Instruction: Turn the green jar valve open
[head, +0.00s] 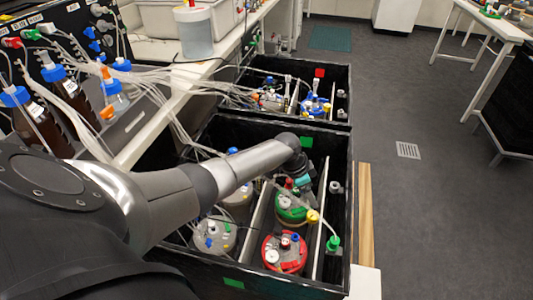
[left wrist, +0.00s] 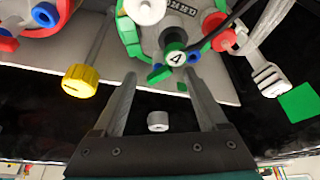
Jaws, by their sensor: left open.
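The jar with the green lid (head: 291,207) stands in the near black box, and its lid (left wrist: 128,32) also shows at the top of the left wrist view. A round green-rimmed cap marked 4 (left wrist: 175,58) and a small green piece (left wrist: 160,73) sit at its edge. A yellow knob (head: 313,216) on a tube is beside this jar; in the left wrist view it (left wrist: 80,80) is left of the fingers. My left gripper (left wrist: 161,78) is open, its fingertips just below the cap, with nothing seen held. In the head view its fingers are hard to make out.
A red-lidded jar (head: 284,252) stands nearer, with a green knob (head: 333,243) beside it. A pale grey fitting (left wrist: 268,80) is right of the fingers. Black box walls (head: 343,150) and loose tubes surround the jars. Bottles (head: 65,88) crowd the left bench.

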